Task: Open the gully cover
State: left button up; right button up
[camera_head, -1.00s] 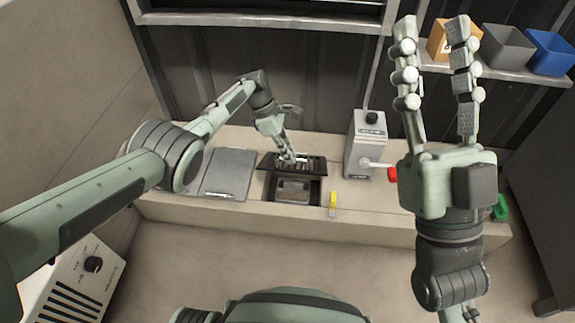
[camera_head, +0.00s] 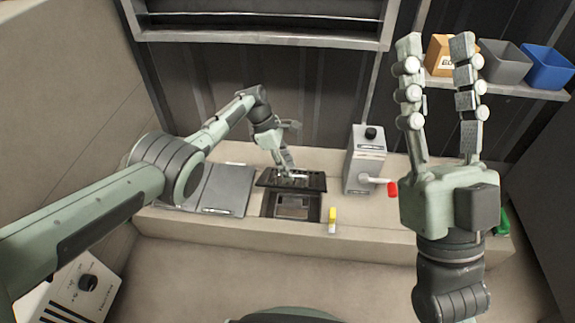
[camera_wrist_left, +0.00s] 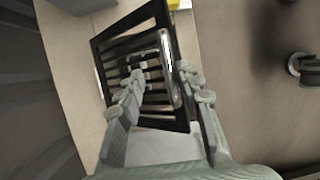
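The gully cover (camera_head: 311,183), a black slotted grate, sits at the back edge of the dark gully opening (camera_head: 270,204), which lies uncovered in the beige ledge. It looks tilted up. The cover also shows in the left wrist view (camera_wrist_left: 118,48), with a pale metal handle (camera_wrist_left: 167,62) along it. My left gripper (camera_head: 289,174) reaches down at the cover. In the left wrist view its fingers (camera_wrist_left: 163,72) are apart on either side of the handle; contact is not clear. My right gripper (camera_head: 437,45) is open, empty and raised, pointing up.
A flat grey panel (camera_head: 227,188) lies left of the opening. A grey box (camera_head: 362,160) with a red-tipped lever (camera_head: 392,189) stands to the right. A small yellow item (camera_head: 332,214) is at the front edge. Bins (camera_head: 503,62) stand on a shelf at upper right.

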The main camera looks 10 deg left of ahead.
pick_arm(q)
jog(key=shift+r, duration=0.15)
jog(key=v, duration=1.1)
jog(key=shift+a+r, duration=0.15)
jog(key=shift+r, duration=0.2)
